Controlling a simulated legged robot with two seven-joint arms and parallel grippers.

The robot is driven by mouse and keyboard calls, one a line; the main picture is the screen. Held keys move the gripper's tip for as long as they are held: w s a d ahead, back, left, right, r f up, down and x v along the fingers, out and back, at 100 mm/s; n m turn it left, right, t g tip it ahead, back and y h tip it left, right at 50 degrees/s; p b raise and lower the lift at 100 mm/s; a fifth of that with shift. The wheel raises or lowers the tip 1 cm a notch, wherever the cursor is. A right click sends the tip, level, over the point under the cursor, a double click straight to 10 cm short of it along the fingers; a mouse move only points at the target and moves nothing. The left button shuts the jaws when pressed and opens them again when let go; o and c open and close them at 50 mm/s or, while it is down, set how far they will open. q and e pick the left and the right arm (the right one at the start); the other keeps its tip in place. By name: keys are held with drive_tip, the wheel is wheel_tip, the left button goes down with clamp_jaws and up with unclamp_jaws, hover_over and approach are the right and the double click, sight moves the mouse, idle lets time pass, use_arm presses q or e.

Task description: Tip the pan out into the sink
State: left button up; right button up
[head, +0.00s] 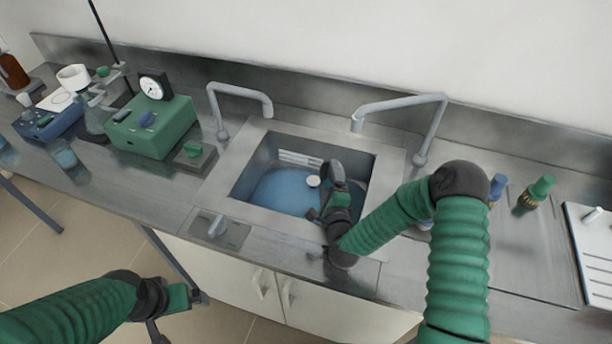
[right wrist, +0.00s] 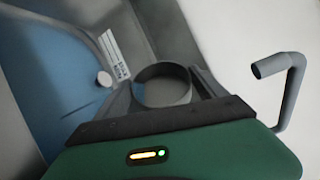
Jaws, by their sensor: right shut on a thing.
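The sink (head: 228,197) is a steel basin with a blue floor set in the counter. My right gripper (head: 335,184) is over the sink, near its right side. It is shut on a small dark grey round pan (right wrist: 164,71), which shows as a ring between the fingers in the right wrist view. In the head view the pan (head: 333,171) is a small dark shape at the gripper's end. Its contents cannot be made out. My left gripper (head: 190,297) is low at the left, in front of the counter and away from the sink; its jaws are unclear.
Two grey taps (head: 240,90) (head: 400,102) stand behind the sink. A white disc (head: 313,181) lies in the basin. A green device (head: 152,127) and glassware stand left. A green-topped bottle (head: 537,193) and a white panel (head: 598,245) are right.

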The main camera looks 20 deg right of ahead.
idle(0.3)
drive_tip(key=shift+a+n+b, duration=0.15)
drive_tip(key=shift+n+b, duration=0.15)
drive_tip(key=shift+s, duration=0.1)
idle(0.3)
drive_tip(key=shift+a+n+b, duration=0.15)
drive_tip(key=shift+n+b, duration=0.15)
drive_tip(key=shift+b, duration=0.05)
drive_tip(key=shift+r, duration=0.1)
idle(0.5)
drive_tip(key=shift+d+r+m+p, duration=0.2)
drive_tip(key=shift+d+m+p, duration=0.55)
drive_tip(key=shift+m+p, duration=0.35)
drive_tip(key=shift+w+d+f+m+g+p, duration=0.15)
drive_tip(key=shift+w+d+m+g+p, duration=0.05)
drive_tip(key=shift+d+m+g+p, duration=0.15)
drive_tip(key=shift+d+f, duration=0.1)
drive_tip(key=shift+f, duration=0.15)
